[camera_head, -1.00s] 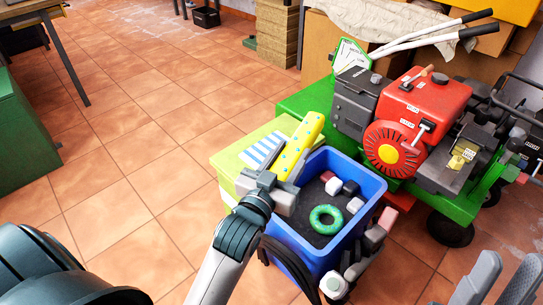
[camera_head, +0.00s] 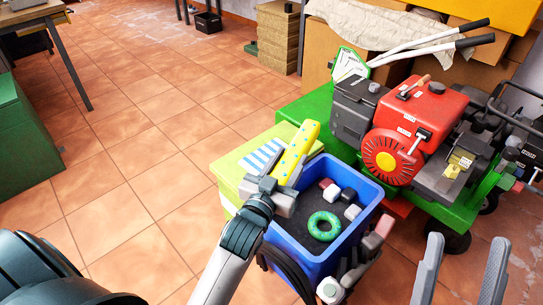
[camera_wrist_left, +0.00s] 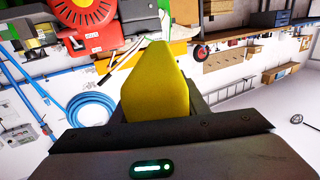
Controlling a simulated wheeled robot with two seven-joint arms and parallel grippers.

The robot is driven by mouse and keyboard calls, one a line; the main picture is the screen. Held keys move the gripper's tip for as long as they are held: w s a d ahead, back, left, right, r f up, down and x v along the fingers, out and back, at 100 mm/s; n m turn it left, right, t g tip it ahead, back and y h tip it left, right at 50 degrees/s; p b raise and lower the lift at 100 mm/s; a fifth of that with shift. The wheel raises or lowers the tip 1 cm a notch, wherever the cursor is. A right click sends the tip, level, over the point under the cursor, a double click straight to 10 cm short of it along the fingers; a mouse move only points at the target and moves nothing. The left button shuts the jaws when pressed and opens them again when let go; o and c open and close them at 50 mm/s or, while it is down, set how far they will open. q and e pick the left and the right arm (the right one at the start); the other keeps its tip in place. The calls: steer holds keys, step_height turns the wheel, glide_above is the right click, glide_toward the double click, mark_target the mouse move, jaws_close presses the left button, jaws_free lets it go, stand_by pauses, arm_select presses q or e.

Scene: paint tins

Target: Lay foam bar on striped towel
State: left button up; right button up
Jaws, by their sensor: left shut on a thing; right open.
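The foam bar (camera_head: 296,152) is yellow with blue dots. My left gripper (camera_head: 283,184) is shut on its near end, and the bar slants up and away. In the left wrist view the bar (camera_wrist_left: 158,88) shows as a plain yellow block between the jaws. The striped towel (camera_head: 262,157), blue and white, lies on a yellow-green box. In the head view the bar passes in front of the towel's right side and hides part of it. I cannot tell whether they touch. My right gripper (camera_head: 461,262) is open and empty at the lower right.
A blue bin (camera_head: 371,196) with a green ring (camera_head: 325,226) and several small blocks stands right of the yellow-green box (camera_head: 228,171). A red engine (camera_head: 420,120) on a green cart stands behind it. Tiled floor is clear to the left.

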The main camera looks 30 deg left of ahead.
arm_select(q)
steer(key=w+p, duration=0.1)
steer(key=w+a+f+p, duration=0.1)
steer(key=shift+w+a, duration=0.2)
steer(key=shift+w, duration=0.1)
steer(key=w+a+f+p, duration=0.4)
steer(key=f, duration=0.1)
steer(key=shift+f+p, duration=0.3)
steer(key=shift+p, duration=0.05)
arm_select(e)
steer(key=a+f+g+h, duration=0.3)
steer(key=f+g, duration=1)
steer(key=f, duration=0.8)
steer(key=shift+w+m, duration=0.15)
steer(key=shift+m, duration=0.15)
arm_select(q)
steer(key=shift+a, duration=0.1)
arm_select(e)
steer(key=shift+a+r, duration=0.1)
steer(key=shift+a, duration=0.05)
